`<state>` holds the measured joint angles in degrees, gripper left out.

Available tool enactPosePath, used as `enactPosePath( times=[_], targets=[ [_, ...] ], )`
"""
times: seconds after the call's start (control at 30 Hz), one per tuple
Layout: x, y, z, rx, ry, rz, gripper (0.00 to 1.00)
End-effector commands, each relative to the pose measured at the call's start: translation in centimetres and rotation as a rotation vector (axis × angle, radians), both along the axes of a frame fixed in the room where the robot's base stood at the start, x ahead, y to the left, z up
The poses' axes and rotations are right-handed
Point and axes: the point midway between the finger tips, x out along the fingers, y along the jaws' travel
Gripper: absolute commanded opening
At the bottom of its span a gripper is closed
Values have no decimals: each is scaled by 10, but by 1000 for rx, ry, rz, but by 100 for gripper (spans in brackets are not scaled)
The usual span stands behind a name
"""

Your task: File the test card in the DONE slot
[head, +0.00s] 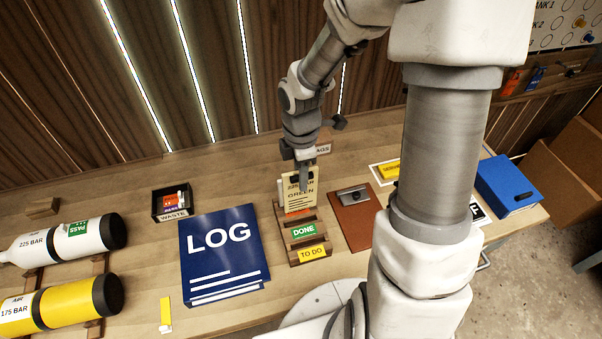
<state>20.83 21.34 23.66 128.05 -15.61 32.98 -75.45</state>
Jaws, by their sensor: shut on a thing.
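The test card (298,198) is cream with dark print; I can read "GREEN" on it. My gripper (303,184) is shut on its upper part and holds it roughly upright. The wooden card rack (311,220) stands below, with a green DONE label (304,230) in the middle and a yellow TO DO label (312,252) at the front. The card's lower edge is by the rack's rear part, behind the DONE label, where a red-orange strip shows. I cannot tell whether the card is in a slot or just above it.
A blue LOG book (222,255) lies left of the rack, and a brown clipboard (352,222) lies right. A black WASTE box (172,203) and two cylinders (75,238) are farther left. My arm hides part of the table.

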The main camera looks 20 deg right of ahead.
Motion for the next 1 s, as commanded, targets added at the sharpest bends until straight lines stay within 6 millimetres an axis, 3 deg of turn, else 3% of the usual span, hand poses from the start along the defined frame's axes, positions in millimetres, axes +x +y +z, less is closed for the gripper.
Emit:
enactPosePath(
  times=[0.5, 1.0],
  targets=[
    [0, 0, -49, 0, 0, 1, 0],
    [0, 0, -53, 0, 0, 0, 0]
  ],
)
